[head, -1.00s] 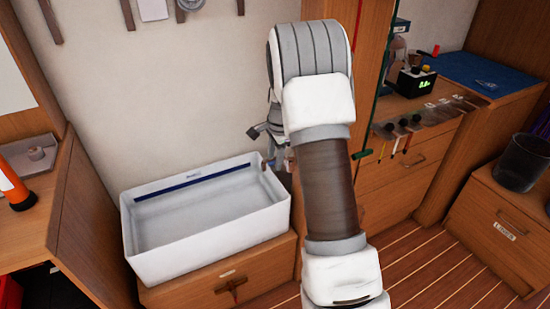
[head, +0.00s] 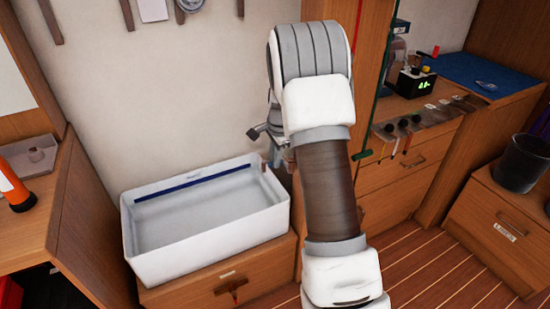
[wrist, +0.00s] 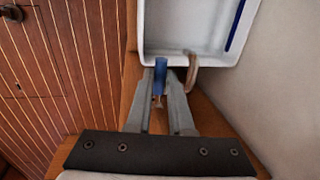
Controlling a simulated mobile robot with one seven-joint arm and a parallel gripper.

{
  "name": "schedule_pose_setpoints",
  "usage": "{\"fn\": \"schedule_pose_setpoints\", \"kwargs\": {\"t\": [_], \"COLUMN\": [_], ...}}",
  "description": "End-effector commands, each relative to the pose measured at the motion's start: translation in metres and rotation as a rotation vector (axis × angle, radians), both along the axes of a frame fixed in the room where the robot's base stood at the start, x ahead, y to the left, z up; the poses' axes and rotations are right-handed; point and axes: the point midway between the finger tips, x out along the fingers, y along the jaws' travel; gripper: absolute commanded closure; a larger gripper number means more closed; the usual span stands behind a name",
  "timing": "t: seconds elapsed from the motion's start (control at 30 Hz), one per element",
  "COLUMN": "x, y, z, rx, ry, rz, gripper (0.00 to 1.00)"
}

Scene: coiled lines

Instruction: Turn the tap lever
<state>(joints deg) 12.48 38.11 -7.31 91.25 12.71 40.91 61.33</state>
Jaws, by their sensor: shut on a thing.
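The blue tap lever (wrist: 160,77) stands between my two fingertips in the wrist view, at the near edge of the white basin (wrist: 193,46). My gripper (wrist: 163,88) is shut on this lever. The copper-coloured tap spout (wrist: 193,73) curves up just right of the fingers, close to the basin rim. In the head view, the white basin (head: 131,235) sits left of my arm. My own arm hides most of the tap and gripper there.
The basin rests on a wooden cabinet (head: 265,285). A wooden post (head: 372,70) and a green rod (head: 383,95) stand just right of my arm. A counter with hanging tools (head: 415,128) and a dark bucket (head: 520,163) are further right.

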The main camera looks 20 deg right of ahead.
Motion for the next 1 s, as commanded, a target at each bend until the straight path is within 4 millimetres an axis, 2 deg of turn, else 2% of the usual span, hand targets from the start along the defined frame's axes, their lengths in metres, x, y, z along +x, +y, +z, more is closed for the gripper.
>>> {"fn": "schedule_pose_setpoints", "kwargs": {"t": [0.8, 1.0], "x": [-0.0002, -0.0062], "y": [-0.0002, -0.0019], "z": [0.0005, 0.0012], "rx": [0.0, 0.001], "ry": [-0.001, -0.001], "rz": [0.004, 0.102], "gripper": [1.0, 1.0]}}
